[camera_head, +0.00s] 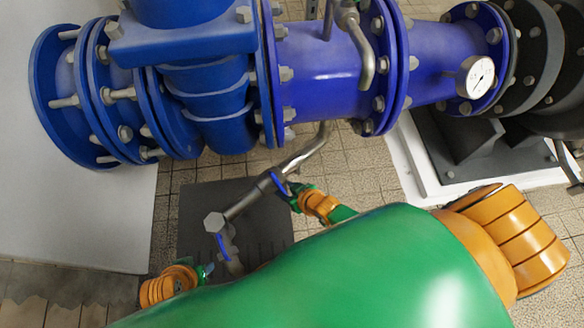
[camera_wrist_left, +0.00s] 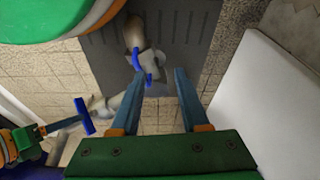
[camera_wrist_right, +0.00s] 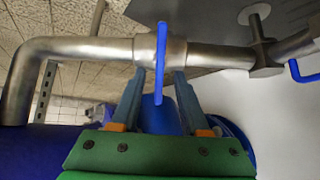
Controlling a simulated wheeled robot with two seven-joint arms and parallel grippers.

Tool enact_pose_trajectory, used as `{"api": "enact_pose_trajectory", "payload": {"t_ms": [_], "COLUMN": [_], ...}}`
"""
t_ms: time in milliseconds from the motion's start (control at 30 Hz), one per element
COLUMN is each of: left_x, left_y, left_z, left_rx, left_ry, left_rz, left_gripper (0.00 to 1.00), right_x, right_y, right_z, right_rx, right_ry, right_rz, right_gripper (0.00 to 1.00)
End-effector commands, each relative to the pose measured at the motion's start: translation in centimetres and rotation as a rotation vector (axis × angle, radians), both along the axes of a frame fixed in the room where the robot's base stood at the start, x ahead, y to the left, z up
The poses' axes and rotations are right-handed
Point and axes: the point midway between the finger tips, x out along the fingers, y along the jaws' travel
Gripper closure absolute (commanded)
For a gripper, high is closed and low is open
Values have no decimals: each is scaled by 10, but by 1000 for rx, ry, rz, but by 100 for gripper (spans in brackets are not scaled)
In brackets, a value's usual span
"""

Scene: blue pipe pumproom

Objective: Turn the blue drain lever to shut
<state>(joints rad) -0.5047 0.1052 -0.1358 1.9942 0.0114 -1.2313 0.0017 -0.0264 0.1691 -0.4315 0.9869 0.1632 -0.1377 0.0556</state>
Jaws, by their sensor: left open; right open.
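A steel drain pipe (camera_head: 245,203) runs down from the blue main and carries two blue levers. The upper blue lever (camera_head: 279,184) is by my right gripper (camera_head: 287,193). In the right wrist view this lever (camera_wrist_right: 161,58) stands across the pipe, its lower end between the open fingertips (camera_wrist_right: 160,74); contact cannot be told. The lower blue lever (camera_head: 221,246) is near my left gripper (camera_head: 207,271), which is open. In the left wrist view the lower lever (camera_wrist_left: 136,60) lies just beyond the left fingertip (camera_wrist_left: 160,72). My green right arm hides the lower foreground.
Large blue flanged pipes (camera_head: 320,75) with bolts cross above the drain pipe. A pressure gauge (camera_head: 476,77) is at the right. A dark grate (camera_head: 192,210) lies under the drain pipe on the tiled floor. A pale wall or plinth (camera_head: 75,215) stands at the left.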

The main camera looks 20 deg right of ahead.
Motion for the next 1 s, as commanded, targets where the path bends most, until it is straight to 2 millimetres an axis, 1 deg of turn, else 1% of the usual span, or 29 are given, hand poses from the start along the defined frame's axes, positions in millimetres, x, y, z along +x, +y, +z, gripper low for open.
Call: {"api": "enact_pose_trajectory", "payload": {"t_ms": [33,200,300,400,600,933,1000], "left_x": [-2,-15,-24,-31,-35,-35,-35], "left_y": [1,4,6,7,8,8,8], "left_z": [-4,-36,-50,-59,-66,-66,-66], "left_rx": [3,10,13,15,16,16,16], "left_ry": [11,34,43,49,51,51,51], "left_rz": [-1,-3,-5,-6,-8,-8,-8], "left_gripper": [55,55,55,55,55,55,55], "right_x": [-4,-17,-23,-27,-29,-29,-36], "right_y": [-1,-6,-8,-9,-10,-10,-10], "right_z": [9,24,30,32,33,32,29], "right_rx": [0,-1,1,1,1,1,-7], "right_ry": [1,1,-1,0,-1,0,28], "right_rz": [0,-1,-1,-1,-1,-1,-7], "right_gripper": [55,55,55,55,55,55,55]}}
